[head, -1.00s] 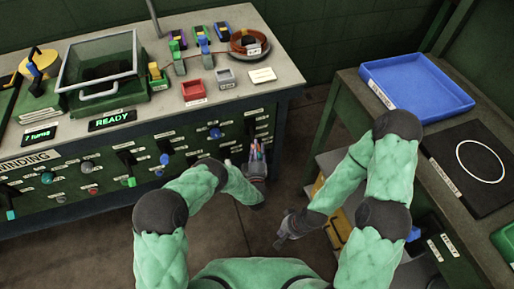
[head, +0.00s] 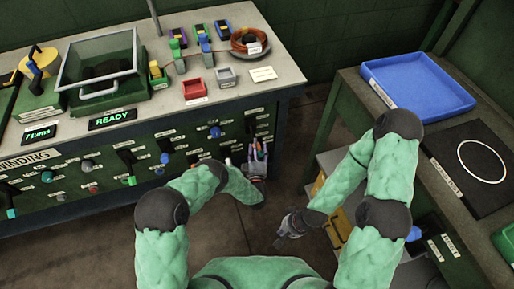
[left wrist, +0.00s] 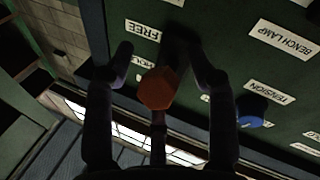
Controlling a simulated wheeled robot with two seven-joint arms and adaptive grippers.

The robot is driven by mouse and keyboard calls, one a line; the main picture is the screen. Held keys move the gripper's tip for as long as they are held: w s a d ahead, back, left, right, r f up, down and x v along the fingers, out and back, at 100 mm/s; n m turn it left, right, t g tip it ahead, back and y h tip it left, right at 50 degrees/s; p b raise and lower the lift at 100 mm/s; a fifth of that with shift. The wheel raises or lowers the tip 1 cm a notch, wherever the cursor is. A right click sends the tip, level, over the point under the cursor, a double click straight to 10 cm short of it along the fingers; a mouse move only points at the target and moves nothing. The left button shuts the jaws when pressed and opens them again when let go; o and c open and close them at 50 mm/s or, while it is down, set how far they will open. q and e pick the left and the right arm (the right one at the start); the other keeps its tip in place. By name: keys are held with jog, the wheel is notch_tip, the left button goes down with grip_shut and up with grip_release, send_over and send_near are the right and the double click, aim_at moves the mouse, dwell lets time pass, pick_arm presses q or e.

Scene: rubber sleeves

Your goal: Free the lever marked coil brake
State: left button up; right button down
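In the left wrist view a lever with an orange-red faceted knob (left wrist: 157,88) stands out from the dark green panel. A FREE label (left wrist: 143,30) shows upside down above it, and a HOLD label is partly covered. I cannot read a coil brake label or tell the lever's position. My left gripper (left wrist: 162,66) is open, its fingers on either side of the knob with gaps visible.
A blue knob (left wrist: 250,110) by a TENSION label sits close to my left gripper. A READY display (head: 112,119) is lit. A blue tray (head: 418,86) lies on the right table.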

pick_arm(q)
jog(key=s+f, duration=0.2)
jog(key=s, duration=1)
jog(key=shift+w+a, duration=0.1)
jog(key=shift+w, duration=0.1)
dwell(0.5)
